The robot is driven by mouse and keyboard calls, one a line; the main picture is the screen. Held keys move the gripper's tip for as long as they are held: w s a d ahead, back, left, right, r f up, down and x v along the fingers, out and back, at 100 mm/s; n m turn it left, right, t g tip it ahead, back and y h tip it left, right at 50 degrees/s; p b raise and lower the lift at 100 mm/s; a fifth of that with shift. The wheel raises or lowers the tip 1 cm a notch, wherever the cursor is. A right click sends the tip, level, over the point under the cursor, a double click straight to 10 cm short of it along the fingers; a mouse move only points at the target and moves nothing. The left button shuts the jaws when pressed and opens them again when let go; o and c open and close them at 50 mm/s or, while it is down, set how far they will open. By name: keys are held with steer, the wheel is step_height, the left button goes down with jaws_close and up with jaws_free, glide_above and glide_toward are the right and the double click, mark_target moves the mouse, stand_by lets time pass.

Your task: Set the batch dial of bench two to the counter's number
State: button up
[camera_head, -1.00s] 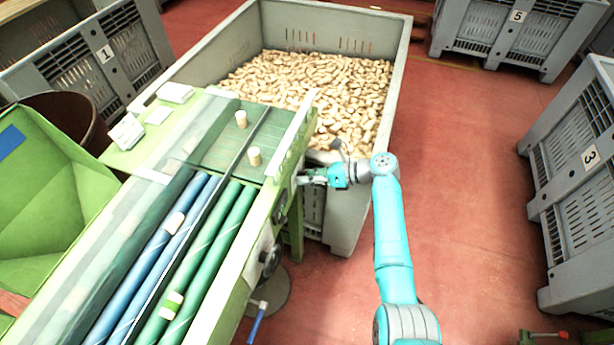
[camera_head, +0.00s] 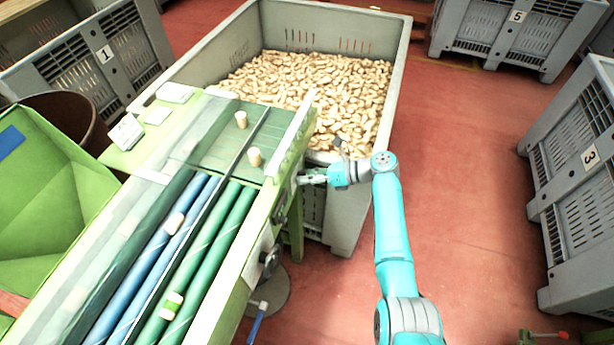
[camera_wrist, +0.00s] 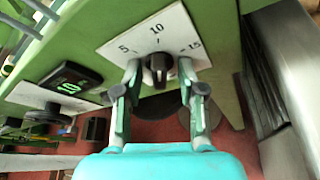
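The batch dial is a dark knob (camera_wrist: 158,66) on a white plate (camera_wrist: 118,42) marked 5, 10 and 15 on the green bench side. The knob looks roughly upright, towards the 10, but its exact setting is hard to read. The counter (camera_wrist: 68,86) is a black box with green digits that look like 10, left of the dial in the wrist view. My gripper (camera_wrist: 159,72) is open, with one finger on each side of the knob and small gaps visible. In the head view my gripper (camera_head: 310,178) is at the bench's right side, where the dial is hidden.
Another dark knob (camera_wrist: 55,114) sits on a white plate below the counter. A grey crate of corks (camera_head: 397,75) stands behind the bench. Crate 3 (camera_head: 575,165) is at the right. Red floor (camera_head: 465,190) is clear between them.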

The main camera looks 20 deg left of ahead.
steer(key=v, duration=1.2)
stand_by(0.4)
